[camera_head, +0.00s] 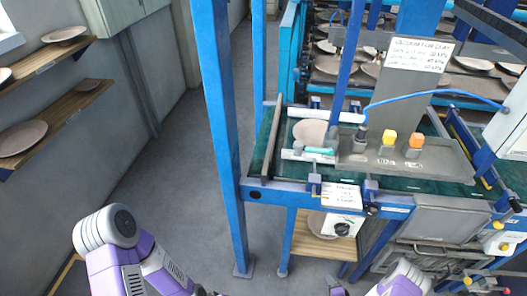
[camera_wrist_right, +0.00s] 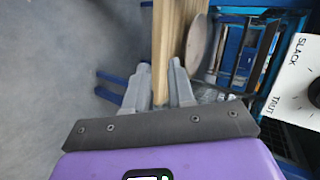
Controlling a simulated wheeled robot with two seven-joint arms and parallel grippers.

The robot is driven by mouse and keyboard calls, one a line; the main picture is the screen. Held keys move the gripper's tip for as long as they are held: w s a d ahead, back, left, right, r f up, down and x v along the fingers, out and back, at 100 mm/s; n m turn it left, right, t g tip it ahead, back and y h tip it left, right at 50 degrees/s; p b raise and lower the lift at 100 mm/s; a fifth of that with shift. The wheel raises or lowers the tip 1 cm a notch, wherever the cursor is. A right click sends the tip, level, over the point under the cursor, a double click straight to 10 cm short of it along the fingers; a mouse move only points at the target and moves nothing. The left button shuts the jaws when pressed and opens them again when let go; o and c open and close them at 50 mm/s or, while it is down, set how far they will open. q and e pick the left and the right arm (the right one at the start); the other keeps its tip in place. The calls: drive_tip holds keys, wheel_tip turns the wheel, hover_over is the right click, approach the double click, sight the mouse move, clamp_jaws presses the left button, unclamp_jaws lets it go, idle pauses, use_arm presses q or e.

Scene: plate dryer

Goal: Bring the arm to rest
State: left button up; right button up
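My right gripper (camera_wrist_right: 160,80) shows in the right wrist view with its two grey fingers apart and nothing held between them. The edge of a wooden shelf (camera_wrist_right: 176,45) shows behind the gap between the fingers; I cannot tell the exact distance. In the head view my right arm (camera_head: 402,280) comes in at the bottom edge, right of centre, below the blue machine frame. My left arm (camera_head: 125,255), white and purple, is bent at the lower left over the floor. Its gripper is below the picture edge.
A blue post (camera_head: 218,120) stands between my arms. The lower shelf (camera_head: 318,240) holds a plate (camera_head: 322,224), beside a white dial panel (camera_head: 342,226). A plate (camera_head: 310,132) lies on the green belt. Wall shelves (camera_head: 60,120) at left hold plates. The grey floor (camera_head: 165,190) is clear.

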drive_tip(key=a+r+n+g+y+p, duration=0.2)
drive_tip(key=a+r+n+g, duration=0.4)
drive_tip(key=a+r, duration=0.4)
drive_tip(key=s+a+r+n+g+y+p, duration=0.1)
drive_tip(key=s+a+r+n+g, duration=0.4)
drive_tip(key=s+a+r+n, duration=0.3)
drive_tip(key=s+a+r, duration=0.2)
drive_tip(key=s, duration=0.1)
drive_tip(key=shift+s+a+r+y+p, duration=0.25)
drive_tip(key=shift+s+r+y+p, duration=0.05)
drive_tip(key=shift+r+p, duration=0.1)
